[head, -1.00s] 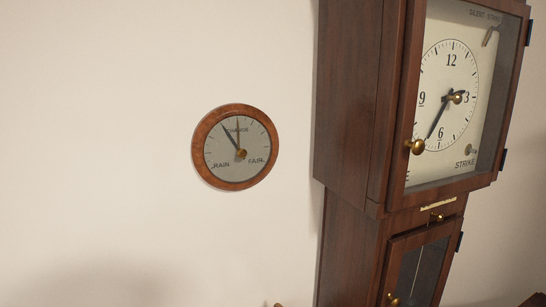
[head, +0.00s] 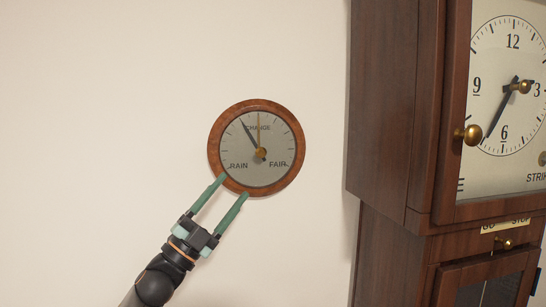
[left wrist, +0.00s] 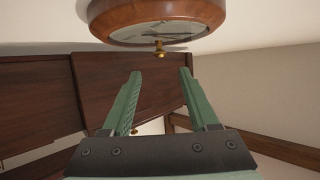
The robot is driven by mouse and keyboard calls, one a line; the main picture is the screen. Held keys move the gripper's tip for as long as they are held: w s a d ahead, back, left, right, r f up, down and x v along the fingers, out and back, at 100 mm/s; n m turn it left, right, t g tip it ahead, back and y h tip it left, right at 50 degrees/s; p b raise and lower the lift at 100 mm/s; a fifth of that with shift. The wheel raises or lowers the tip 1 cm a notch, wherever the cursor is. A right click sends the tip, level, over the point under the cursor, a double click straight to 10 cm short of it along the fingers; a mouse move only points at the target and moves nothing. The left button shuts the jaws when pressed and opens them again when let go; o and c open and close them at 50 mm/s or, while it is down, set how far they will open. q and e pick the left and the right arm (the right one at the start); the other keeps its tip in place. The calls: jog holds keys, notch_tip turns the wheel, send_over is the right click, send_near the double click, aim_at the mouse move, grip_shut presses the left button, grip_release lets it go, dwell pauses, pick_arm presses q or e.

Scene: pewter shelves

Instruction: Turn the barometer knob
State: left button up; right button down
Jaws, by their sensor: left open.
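The round barometer (head: 215,160) with a wooden rim hangs on the wall in the middle of the head view. Its brass knob (head: 261,153) is at the centre of the dial, with a dark hand and a brass hand pointing up towards CHANGE. My left gripper (head: 233,185) is open and empty, its green fingers reaching up to the barometer's lower left rim in the picture. In the left wrist view the barometer (left wrist: 150,30) is at the top, and the knob (left wrist: 160,50) is beyond the fingertips (left wrist: 161,72), between their lines and apart from them. My right gripper is out of view.
A tall wooden clock (head: 400,120) stands to the right, with brass knobs on its doors, such as the one (head: 470,134) beside its dial. The pale wall (head: 100,100) left of the barometer is clear.

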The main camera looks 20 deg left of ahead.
aim_at(261, 152)
pick_arm(q)
jog(key=p+x, duration=0.2)
jog(key=x, duration=0.9)
jog(key=shift+w+p, duration=0.15)
jog(key=shift+p, duration=0.15)
jog(key=shift+w+d+r, duration=0.1)
jog(key=shift+w+r, duration=0.05)
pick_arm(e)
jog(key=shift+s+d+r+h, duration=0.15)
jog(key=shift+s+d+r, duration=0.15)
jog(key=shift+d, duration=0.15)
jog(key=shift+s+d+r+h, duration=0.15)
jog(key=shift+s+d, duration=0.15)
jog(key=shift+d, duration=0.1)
pick_arm(q)
jog(key=shift+c, duration=0.2)
jog(key=c, duration=0.5)
grip_shut()
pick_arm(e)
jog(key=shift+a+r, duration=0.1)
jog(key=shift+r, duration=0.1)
